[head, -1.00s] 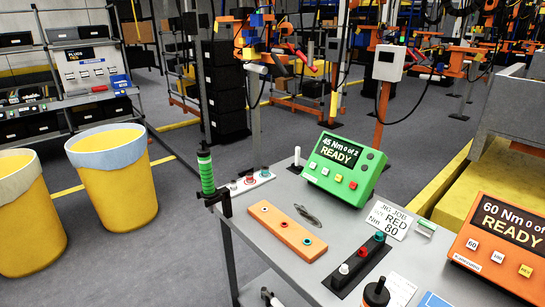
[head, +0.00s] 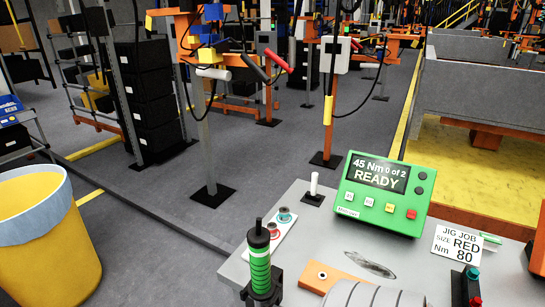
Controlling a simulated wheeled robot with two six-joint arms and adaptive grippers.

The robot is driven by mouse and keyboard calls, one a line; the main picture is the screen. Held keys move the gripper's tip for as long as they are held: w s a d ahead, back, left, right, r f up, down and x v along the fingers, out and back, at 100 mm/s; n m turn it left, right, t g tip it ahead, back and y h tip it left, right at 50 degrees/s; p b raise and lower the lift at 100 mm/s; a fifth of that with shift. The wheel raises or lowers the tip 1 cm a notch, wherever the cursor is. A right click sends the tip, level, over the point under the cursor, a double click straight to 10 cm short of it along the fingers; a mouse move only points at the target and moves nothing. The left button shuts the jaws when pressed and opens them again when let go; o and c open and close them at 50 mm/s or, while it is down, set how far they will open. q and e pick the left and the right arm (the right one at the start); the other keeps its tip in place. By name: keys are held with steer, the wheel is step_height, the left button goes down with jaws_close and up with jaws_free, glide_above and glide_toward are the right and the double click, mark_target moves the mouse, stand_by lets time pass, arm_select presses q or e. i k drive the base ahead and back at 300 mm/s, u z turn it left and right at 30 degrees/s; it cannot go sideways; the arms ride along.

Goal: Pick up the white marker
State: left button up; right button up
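A white upright stick (head: 314,183), which looks like the white marker, stands in a small black base (head: 313,199) near the back edge of the grey table (head: 318,238). It is just left of the green READY box. Neither gripper can be made out in the head view. A pale grey, banded rounded part at the bottom edge looks like a link of my own arm. It covers part of the table and the orange strip.
The green box (head: 385,192) and a JIG JOB card (head: 457,250) are on the table. A green-banded black handle (head: 260,265) stands upright at its left corner, beside a white strip with buttons (head: 270,237). A yellow bin (head: 45,240) is on the floor at left.

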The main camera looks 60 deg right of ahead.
mark_target(315, 175)
steer(key=i, duration=2.25)
steer(key=z, duration=3.1)
